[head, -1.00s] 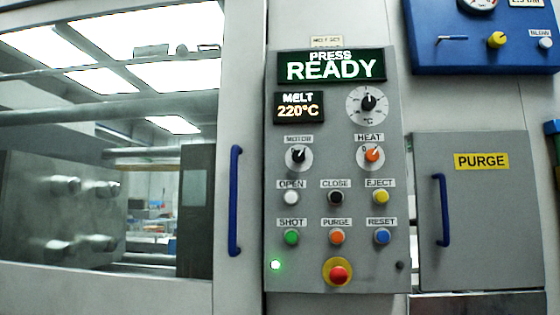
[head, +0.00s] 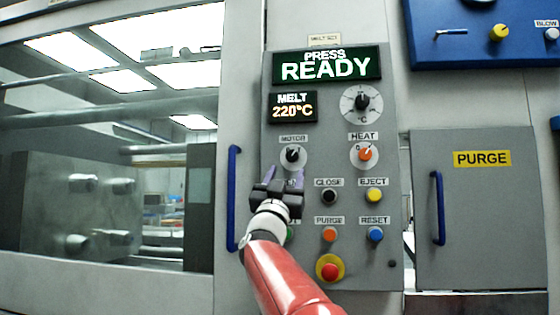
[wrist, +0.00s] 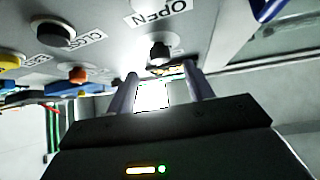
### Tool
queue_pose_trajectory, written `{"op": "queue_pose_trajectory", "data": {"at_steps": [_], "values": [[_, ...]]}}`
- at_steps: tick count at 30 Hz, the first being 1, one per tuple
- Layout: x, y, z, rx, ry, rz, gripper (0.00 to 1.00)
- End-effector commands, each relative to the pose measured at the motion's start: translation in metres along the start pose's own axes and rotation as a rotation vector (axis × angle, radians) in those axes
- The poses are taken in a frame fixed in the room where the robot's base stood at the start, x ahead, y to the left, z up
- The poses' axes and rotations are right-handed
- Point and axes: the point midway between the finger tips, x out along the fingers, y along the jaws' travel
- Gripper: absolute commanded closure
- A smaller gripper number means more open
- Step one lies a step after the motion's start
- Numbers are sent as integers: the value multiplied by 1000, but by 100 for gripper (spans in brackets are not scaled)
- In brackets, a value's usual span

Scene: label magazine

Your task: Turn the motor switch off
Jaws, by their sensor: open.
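The motor switch (head: 292,155) is a black knob on a round white dial, at the left of the grey panel under the MOTOR label. It is uncovered in the head view; I cannot read its exact setting. My gripper (head: 285,177) is in front of the panel, its fingers pointing up just below the switch. It covers the OPEN button and part of the green SHOT button. In the wrist view the switch (wrist: 160,50) shows between and beyond the two spread fingertips of my gripper (wrist: 161,73). The fingers are open and empty, and no contact shows.
The orange HEAT knob (head: 365,154) is right of the switch. The black CLOSE button (head: 329,197) and red emergency button (head: 330,269) are lower down. A blue door handle (head: 233,198) stands close on the left. The display (head: 326,66) reads PRESS READY.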

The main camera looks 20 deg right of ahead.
Motion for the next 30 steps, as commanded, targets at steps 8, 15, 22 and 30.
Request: {"op": "queue_pose_trajectory", "data": {"at_steps": [8, 15, 22, 30], "values": [[46, -1, -2, 1, 0, -1, 48], [58, 0, 0, 2, -1, -2, 48], [57, -1, 0, 1, -1, -3, 52], [57, -1, 0, 1, -1, -3, 87]]}}
